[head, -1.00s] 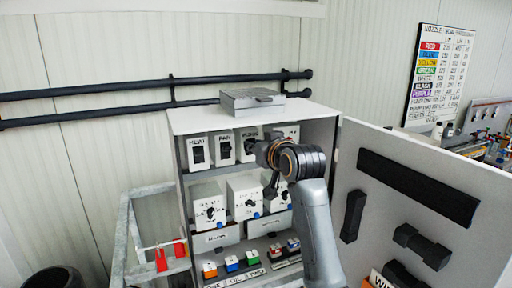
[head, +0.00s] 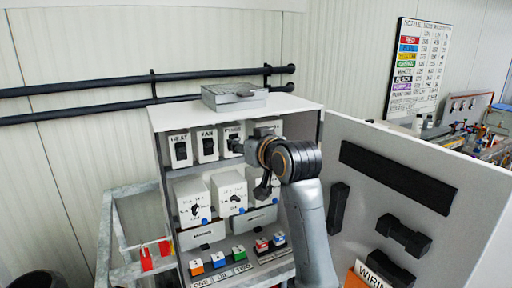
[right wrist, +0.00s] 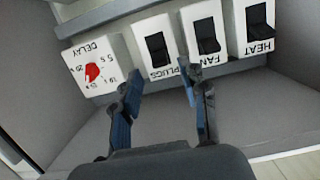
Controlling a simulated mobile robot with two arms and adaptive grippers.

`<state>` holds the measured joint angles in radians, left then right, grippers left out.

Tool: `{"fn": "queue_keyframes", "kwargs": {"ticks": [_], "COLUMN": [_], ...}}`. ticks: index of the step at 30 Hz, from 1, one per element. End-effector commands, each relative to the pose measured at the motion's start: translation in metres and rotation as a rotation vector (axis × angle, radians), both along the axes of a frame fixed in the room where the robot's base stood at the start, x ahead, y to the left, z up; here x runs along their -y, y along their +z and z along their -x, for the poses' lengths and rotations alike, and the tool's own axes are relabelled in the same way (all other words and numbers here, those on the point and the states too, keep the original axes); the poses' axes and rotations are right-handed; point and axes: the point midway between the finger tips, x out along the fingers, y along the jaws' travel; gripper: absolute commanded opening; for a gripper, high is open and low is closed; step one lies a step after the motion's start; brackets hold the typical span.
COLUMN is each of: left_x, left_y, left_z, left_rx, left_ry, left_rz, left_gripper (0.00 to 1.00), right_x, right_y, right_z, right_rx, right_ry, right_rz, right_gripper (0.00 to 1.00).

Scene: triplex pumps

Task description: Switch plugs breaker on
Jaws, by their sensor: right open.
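The plugs breaker (head: 232,131) is a white box with a black switch on the cabinet's upper shelf, between the fan box (head: 207,145) and a partly hidden box. My right gripper (head: 238,147) is in front of it, covering part of its face. In the right wrist view, which is upside down, the plugs breaker (right wrist: 154,47) shows its black switch just beyond my open right gripper (right wrist: 160,74). The fingers are spread and hold nothing. Contact with the switch cannot be told, nor can the switch's position. My left gripper is not in view.
The heat box (head: 180,150) is at the shelf's left end. The delay box (right wrist: 92,70) with a red knob neighbours the plugs breaker. The cabinet's open door (head: 400,190) stands to the right of my arm. A grey case (head: 234,98) lies on top.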

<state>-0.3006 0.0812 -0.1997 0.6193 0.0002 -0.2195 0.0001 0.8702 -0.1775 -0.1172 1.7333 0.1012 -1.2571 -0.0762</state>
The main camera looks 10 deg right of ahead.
Motion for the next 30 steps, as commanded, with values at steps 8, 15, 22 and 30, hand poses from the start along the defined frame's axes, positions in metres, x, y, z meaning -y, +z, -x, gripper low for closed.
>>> {"fn": "queue_keyframes", "kwargs": {"ticks": [8, 15, 22, 30], "left_x": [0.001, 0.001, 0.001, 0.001], "left_y": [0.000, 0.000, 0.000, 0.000], "left_z": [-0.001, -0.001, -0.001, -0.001], "left_rx": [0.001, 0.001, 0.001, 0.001], "left_ry": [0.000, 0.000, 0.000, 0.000], "left_rz": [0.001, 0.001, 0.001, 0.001], "left_gripper": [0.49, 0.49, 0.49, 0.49], "right_x": [0.017, 0.025, 0.025, 0.030], "right_y": [0.011, 0.016, 0.017, -0.005], "right_z": [0.050, 0.073, 0.076, 0.077], "right_rx": [0.003, 0.000, -0.001, -0.034], "right_ry": [-0.001, -0.002, -0.001, -0.011], "right_rz": [-0.001, 0.000, 0.001, 0.004], "right_gripper": [0.43, 0.43, 0.43, 0.43]}}
